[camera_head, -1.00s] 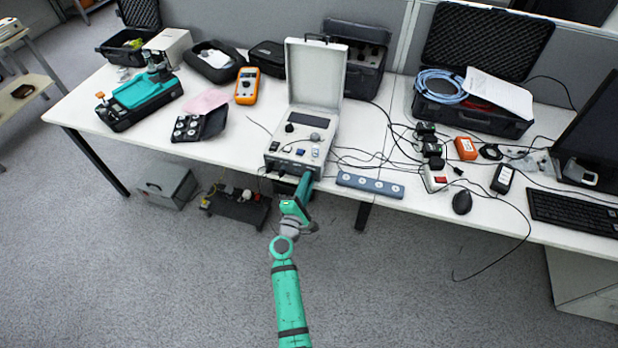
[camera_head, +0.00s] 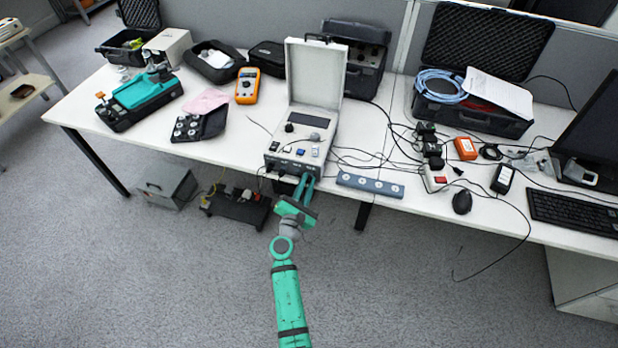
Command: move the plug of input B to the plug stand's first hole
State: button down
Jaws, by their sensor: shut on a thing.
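The calibrator (camera_head: 298,140) is a light-grey case with its lid up, near the table's front edge. Its front panel (camera_head: 290,167) carries a row of small sockets, too small to tell apart. My green gripper (camera_head: 305,180) is at the right part of this front panel, with its two fingers pointing at it. It is shut on a plug, which is mostly hidden between the fingertips; I cannot tell if the plug is still in its socket. The plug stand (camera_head: 345,180) is a blue-grey bar with several pale round holes, lying on the table just right of my gripper.
Black cables (camera_head: 350,160) run across the table behind the plug stand. A red-and-white power strip (camera_head: 437,181) and a black mouse (camera_head: 462,202) lie further right. An orange multimeter (camera_head: 247,86) stands left of the calibrator. The floor in front of the table is open.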

aim_at(307, 182)
jog(key=shift+n, duration=0.5)
jog(key=shift+n, duration=0.9)
jog(key=shift+n, duration=1)
jog(key=c, duration=1.6)
grip_release()
jog(key=shift+v, duration=2.45)
jog(key=shift+s, duration=0.1)
